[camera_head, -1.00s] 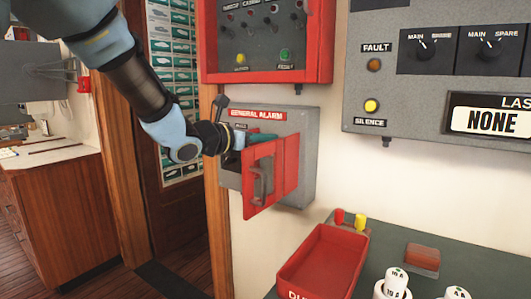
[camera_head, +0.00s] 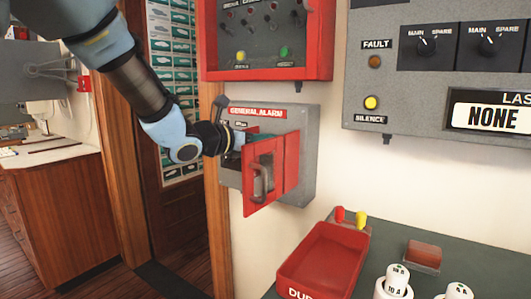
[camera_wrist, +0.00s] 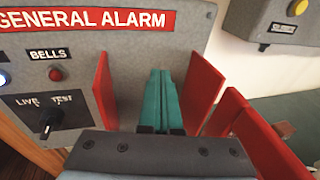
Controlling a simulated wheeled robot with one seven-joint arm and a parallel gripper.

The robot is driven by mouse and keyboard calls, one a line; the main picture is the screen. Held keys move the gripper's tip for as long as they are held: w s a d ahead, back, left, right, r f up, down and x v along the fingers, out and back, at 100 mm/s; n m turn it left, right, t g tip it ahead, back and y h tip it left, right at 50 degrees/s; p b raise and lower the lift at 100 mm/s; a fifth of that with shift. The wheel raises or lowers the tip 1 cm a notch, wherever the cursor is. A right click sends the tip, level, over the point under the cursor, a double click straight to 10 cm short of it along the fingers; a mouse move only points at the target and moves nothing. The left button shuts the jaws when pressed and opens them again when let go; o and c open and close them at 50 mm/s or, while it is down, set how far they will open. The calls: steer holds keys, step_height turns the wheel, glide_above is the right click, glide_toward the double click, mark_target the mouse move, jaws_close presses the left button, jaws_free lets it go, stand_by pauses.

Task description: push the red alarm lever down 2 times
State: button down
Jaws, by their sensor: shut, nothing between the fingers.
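The grey general alarm box (camera_head: 303,125) is on the wall in the middle of the head view, and fills the left of the wrist view (camera_wrist: 100,45). A red hinged cover (camera_head: 263,165) with a grey handle stands open at its front. In the wrist view, one red panel (camera_wrist: 105,92) is left of my fingers and another (camera_wrist: 203,92) is right. My gripper (camera_wrist: 162,75) is shut and empty, its teal fingers pointing in between these panels. It also shows in the head view (camera_head: 266,137), partly behind the cover. The red alarm lever cannot be made out; my fingers and the cover may hide it.
A red panel box (camera_head: 325,40) is right above the alarm box. A grey panel (camera_head: 365,95) with knobs is at the right. A red tray (camera_head: 325,262) stands on the counter below. A LIVE/TEST switch (camera_wrist: 47,122) is left of my fingers. A doorway is at the left.

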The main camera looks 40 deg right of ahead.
steer(key=shift+f+b, duration=2.2)
steer(key=shift+b, duration=0.3)
steer(key=shift+r, duration=0.1)
steer(key=shift+r+p, duration=1.35)
steer(key=shift+r, duration=1.1)
steer(key=shift+a, duration=0.15)
steer(key=s+a+b, duration=0.1)
steer(key=s+a, duration=0.1)
steer(key=a, duration=0.6)
steer(key=shift+s+a+r, duration=0.15)
steer(key=shift+a+r, duration=0.1)
steer(key=shift+r, duration=0.2)
